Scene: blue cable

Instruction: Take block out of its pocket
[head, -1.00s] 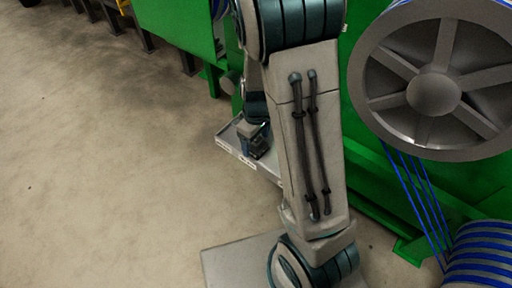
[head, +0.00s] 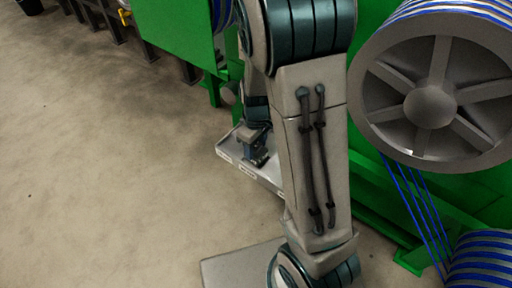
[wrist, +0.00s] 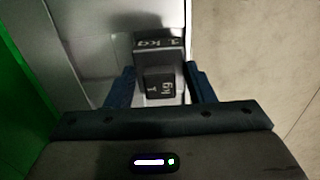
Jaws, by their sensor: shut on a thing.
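The block (wrist: 160,84), grey with a dark face marked in white, sits between my gripper's two blue fingers (wrist: 160,88) in the wrist view. My gripper is shut on it. A second dark face marked "1 kg" (wrist: 160,43) shows just beyond; I cannot tell whether it belongs to the block or the tray. The pale grey tray (wrist: 95,50) lies below and to the left. In the head view my gripper (head: 258,158) is small and dark over the tray (head: 228,152), and the block cannot be made out. Whether the block's base is still inside its pocket is hidden.
A green machine (head: 180,32) stands behind the tray. A large grey reel (head: 430,105) with blue cable is at the right, with a lower blue-wound drum (head: 482,262). Open concrete floor (head: 90,180) lies to the left.

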